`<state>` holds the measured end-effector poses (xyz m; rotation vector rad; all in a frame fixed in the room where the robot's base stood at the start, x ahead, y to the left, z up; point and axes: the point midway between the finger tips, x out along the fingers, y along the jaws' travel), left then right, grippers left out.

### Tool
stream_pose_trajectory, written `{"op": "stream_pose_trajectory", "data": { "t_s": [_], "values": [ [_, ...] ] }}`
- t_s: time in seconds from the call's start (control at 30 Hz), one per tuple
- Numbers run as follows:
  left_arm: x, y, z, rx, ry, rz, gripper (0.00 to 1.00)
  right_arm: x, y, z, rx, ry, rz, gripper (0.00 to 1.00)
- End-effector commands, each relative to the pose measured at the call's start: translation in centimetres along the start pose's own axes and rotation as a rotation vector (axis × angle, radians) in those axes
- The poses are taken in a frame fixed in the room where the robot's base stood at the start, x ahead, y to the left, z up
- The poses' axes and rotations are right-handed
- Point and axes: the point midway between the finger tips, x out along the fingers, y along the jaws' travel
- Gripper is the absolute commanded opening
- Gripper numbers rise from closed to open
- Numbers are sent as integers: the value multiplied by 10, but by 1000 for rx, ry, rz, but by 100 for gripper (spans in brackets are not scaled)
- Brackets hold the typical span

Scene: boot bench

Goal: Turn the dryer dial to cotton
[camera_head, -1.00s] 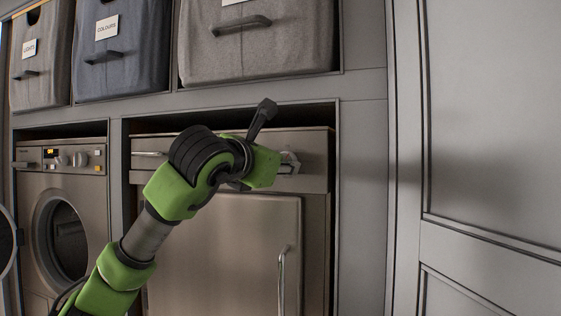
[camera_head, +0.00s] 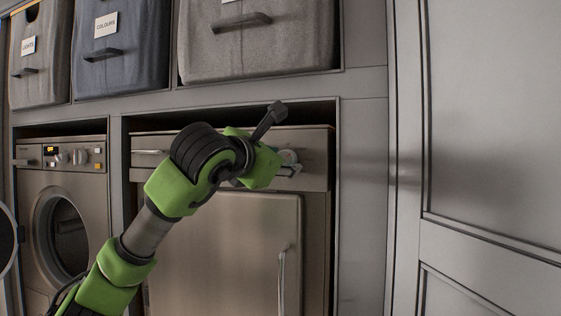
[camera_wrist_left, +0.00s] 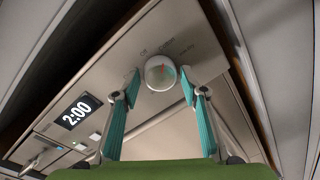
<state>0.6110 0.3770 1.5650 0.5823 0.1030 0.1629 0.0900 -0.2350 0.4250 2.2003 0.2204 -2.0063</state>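The dryer (camera_head: 225,240) is the steel machine in the right-hand bay, with a control panel along its top. Its dial (camera_wrist_left: 160,72) is a round pale knob with a red mark on its face. In the head view the left gripper (camera_head: 289,160) is at the panel's right part and hides the dial. My right gripper is not in view.
A lit display (camera_wrist_left: 76,111) on the dryer panel reads 2:00. A washer (camera_head: 62,215) stands to the left. Fabric bins (camera_head: 258,50) sit on the shelf above. A grey panelled door or wall (camera_head: 490,130) is at the right.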

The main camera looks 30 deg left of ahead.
Motion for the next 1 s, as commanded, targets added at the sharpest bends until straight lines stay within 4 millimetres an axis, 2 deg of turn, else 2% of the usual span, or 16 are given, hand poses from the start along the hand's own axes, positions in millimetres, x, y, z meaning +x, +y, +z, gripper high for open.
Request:
{"op": "stream_pose_trajectory", "data": {
  "t_s": [0.33, 0.47, 0.57, 0.8, 1.0],
  "values": [
    [0, 0, 0, -1, 1, 0, 48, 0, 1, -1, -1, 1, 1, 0],
    [-9, 0, 0, -1, -1, 0, 48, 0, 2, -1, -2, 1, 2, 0],
    [-25, 0, 1, 0, -2, 1, 48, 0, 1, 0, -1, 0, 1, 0],
    [-78, 1, 1, 1, -3, 3, 48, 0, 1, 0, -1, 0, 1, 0],
    [-109, 0, 1, -1, -3, 1, 48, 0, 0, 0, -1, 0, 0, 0]
  ]
}}
